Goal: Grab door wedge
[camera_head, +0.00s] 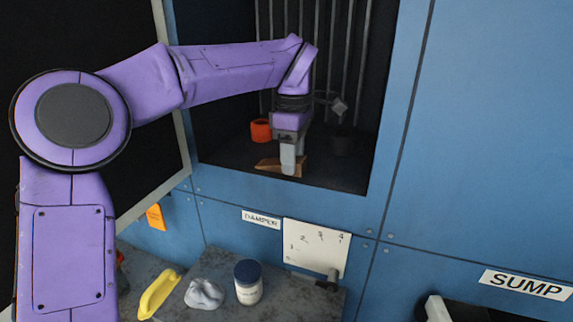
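The door wedge (267,166) is a tan-brown wooden piece on the floor of the open dark cabinet. My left gripper (288,170) reaches into the cabinet and points down at the wedge's right side. Its fingertips overlap the wedge in this view and hide part of it. I cannot tell whether the fingers are open, or whether they touch the wedge. My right gripper is not in view.
Below, a grey ledge (215,262) holds a yellow handle-like object (158,293), a crumpled grey cloth (204,294) and a dark-lidded jar (248,283). Blue panels border the opening.

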